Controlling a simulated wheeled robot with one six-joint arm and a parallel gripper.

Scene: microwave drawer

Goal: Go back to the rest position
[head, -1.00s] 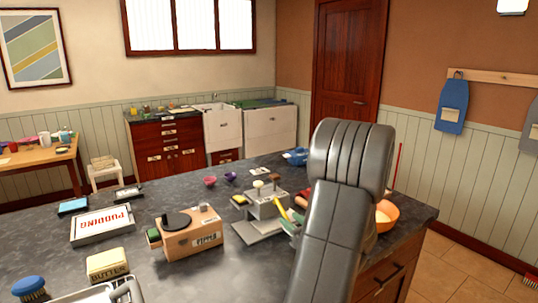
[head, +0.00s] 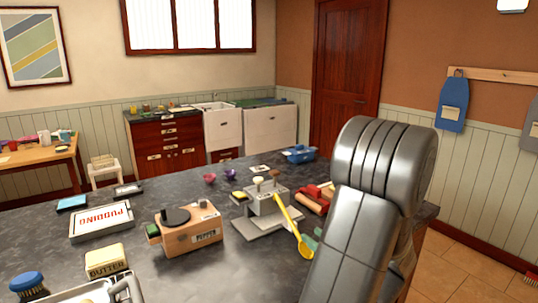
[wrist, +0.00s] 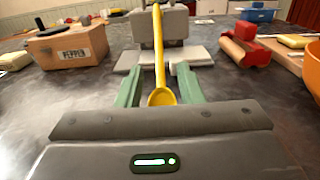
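My gripper (wrist: 159,70) is open in the wrist view, its two green fingers wide apart. A yellow spoon (wrist: 158,45) shows in the gap between them, with its bowl near the gripper body and clear space to each finger. In the head view the spoon (head: 291,222) slants down in front of the grey block-shaped device (head: 266,203). I cannot tell what supports it. My arm covers the right side of the counter in the head view. Only a bit of green finger (head: 310,240) shows beside the arm there.
The dark counter (head: 130,235) holds a wooden pepper box (head: 190,232), a pudding box (head: 101,222), butter (head: 106,261) and a blue container (head: 299,154). A red object with a roller (wrist: 240,48) and an orange bowl (wrist: 304,68) stand right of the gripper in the wrist view.

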